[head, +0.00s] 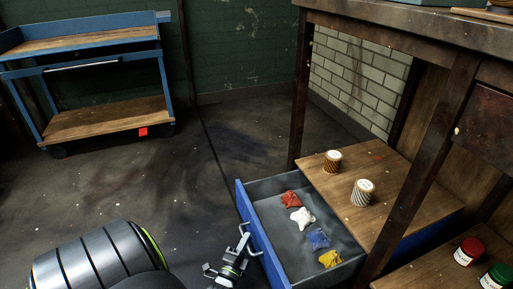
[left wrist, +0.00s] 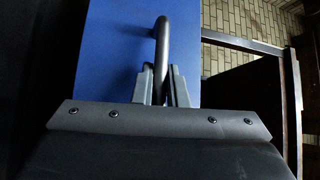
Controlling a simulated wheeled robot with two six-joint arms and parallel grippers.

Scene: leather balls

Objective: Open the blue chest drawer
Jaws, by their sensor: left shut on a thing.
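The blue chest drawer (head: 262,236) is pulled out from under a wooden top (head: 345,165). Its grey inside shows, with a red, a white, a blue and a yellow small leather piece lying in a row. My left gripper (head: 238,262) is at the outer side of the blue drawer front. In the left wrist view the blue front (left wrist: 115,50) fills the middle, and the dark bar handle (left wrist: 163,45) runs down between my left gripper's two fingers (left wrist: 160,88), which are shut on it. My right gripper is not in view.
Red (head: 468,251) and green jars are at lower right. A blue cart (head: 90,85) stands at back left; floor between is clear.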

